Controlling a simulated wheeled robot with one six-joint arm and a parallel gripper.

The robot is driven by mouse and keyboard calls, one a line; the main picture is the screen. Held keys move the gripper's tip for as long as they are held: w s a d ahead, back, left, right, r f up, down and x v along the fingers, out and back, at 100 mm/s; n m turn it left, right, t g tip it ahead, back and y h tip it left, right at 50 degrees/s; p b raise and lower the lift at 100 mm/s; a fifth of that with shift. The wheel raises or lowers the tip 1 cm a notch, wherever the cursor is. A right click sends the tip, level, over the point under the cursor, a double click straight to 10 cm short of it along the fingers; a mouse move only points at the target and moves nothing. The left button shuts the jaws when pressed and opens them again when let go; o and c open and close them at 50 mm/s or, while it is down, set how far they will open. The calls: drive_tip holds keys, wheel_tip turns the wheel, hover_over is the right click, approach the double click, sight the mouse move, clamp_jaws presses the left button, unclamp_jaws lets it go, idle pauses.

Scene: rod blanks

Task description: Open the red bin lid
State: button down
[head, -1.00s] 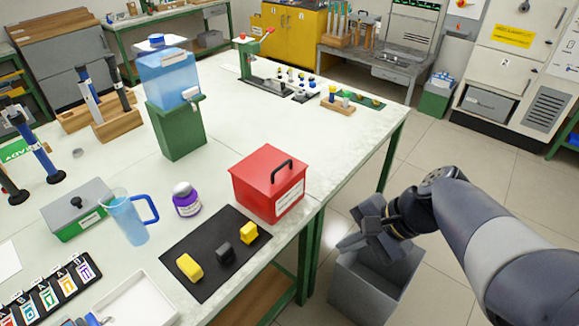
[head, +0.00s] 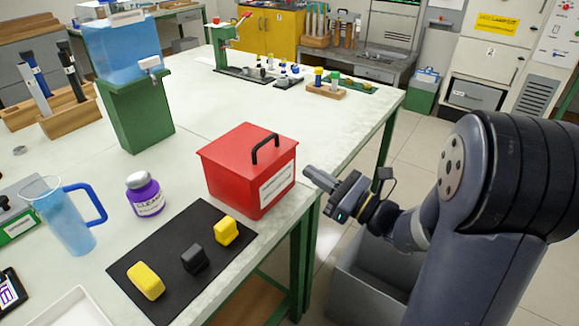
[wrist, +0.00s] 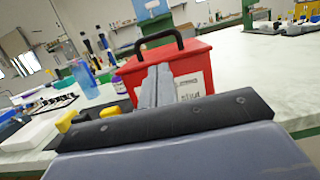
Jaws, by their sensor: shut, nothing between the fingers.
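The red bin (head: 245,182) stands near the right edge of the white table, with its lid (head: 238,146) down. A black handle (head: 265,148) stands up on the lid, towards the right side. A white label (head: 277,186) is on its right face. In the wrist view the red bin (wrist: 187,68) and its black handle (wrist: 160,42) are straight ahead, behind my fingers. My gripper (head: 312,180) is shut and empty, just right of the bin beyond the table edge, apart from the handle. In the wrist view my fingers (wrist: 155,85) are together and cover part of the bin's front.
A black mat (head: 180,235) with two yellow blocks and a dark block lies in front of the bin. A purple jar (head: 146,196), a blue jug (head: 68,222) and a water dispenser (head: 130,85) stand left. A grey open bin (head: 375,275) is on the floor below my arm.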

drive_tip(key=x, duration=0.9)
drive_tip(key=shift+a, duration=0.2)
drive_tip(key=shift+w+r+p, duration=0.1)
drive_tip(key=shift+r+p, duration=0.05)
drive_tip(key=shift+p, duration=0.15)
drive_tip(key=shift+r+h+p, duration=0.3)
drive_tip(key=shift+r+p, duration=0.15)
drive_tip(key=shift+p, duration=0.35)
